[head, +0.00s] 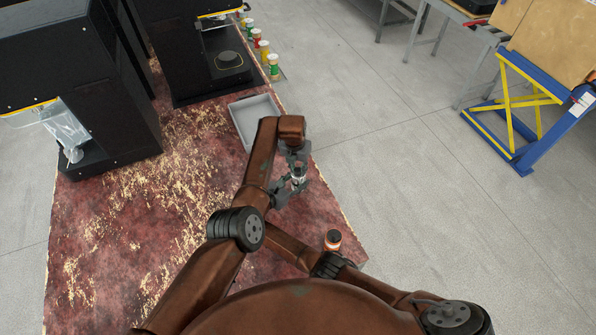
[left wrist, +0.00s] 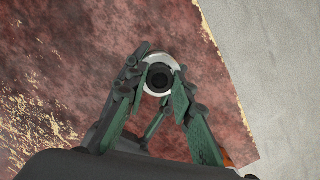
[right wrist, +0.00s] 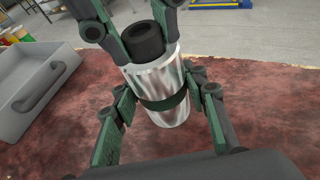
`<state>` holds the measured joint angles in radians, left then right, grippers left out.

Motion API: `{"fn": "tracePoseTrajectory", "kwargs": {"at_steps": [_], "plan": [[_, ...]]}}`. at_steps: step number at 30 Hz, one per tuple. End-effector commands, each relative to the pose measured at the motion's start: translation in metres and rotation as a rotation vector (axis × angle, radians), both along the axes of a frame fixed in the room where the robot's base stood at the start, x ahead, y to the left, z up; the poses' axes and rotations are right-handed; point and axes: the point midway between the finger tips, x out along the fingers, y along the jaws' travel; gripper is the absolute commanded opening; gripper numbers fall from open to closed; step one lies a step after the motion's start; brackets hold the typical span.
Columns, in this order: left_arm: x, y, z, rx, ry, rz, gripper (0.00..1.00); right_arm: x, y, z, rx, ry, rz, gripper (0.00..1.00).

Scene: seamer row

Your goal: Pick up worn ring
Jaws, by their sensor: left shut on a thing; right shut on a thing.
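A silver cylinder (right wrist: 155,90) is held upright between my grippers, with a dark band (right wrist: 163,101) around its middle. A dark hollow collar (right wrist: 146,42) sits at its top; in the left wrist view this collar (left wrist: 160,79) shows as a dark ring inside a pale rim. I cannot tell whether the band or the collar is the worn ring. My left gripper (left wrist: 161,80) is shut at the dark collar from above. My right gripper (right wrist: 160,98) is shut around the cylinder near the band. In the head view the cylinder (head: 298,180) is small and partly hidden by the fingers.
A grey tray (head: 236,116) lies on the stained red table (head: 130,215) beyond my arms. Black machines (head: 85,85) stand at the left and back. Several coloured containers (head: 265,50) line the far edge.

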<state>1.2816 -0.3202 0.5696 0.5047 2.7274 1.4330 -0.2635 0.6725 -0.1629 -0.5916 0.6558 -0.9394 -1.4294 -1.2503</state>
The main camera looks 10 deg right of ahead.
Motion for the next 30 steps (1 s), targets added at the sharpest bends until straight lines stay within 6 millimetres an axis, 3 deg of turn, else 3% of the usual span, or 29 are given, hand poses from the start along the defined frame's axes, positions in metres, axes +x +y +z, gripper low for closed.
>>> {"fn": "tracePoseTrajectory", "kwargs": {"at_steps": [5,15,19,30], "plan": [[0.0,0.0,0.009,0.0,0.0,0.0,0.0,0.0,0.0,0.0,0.0,0.0,0.0,0.13],[0.0,0.0,0.073,0.0,-0.002,0.0,0.0,0.0,0.0,0.0,0.0,0.0,0.0,0.13],[0.0,0.0,0.091,-0.001,-0.001,0.0,0.0,0.0,0.0,0.0,0.0,0.0,0.0,0.13],[0.0,0.0,0.1,0.001,0.002,0.0,0.0,0.0,0.0,0.0,0.0,0.0,0.0,0.13]]}}
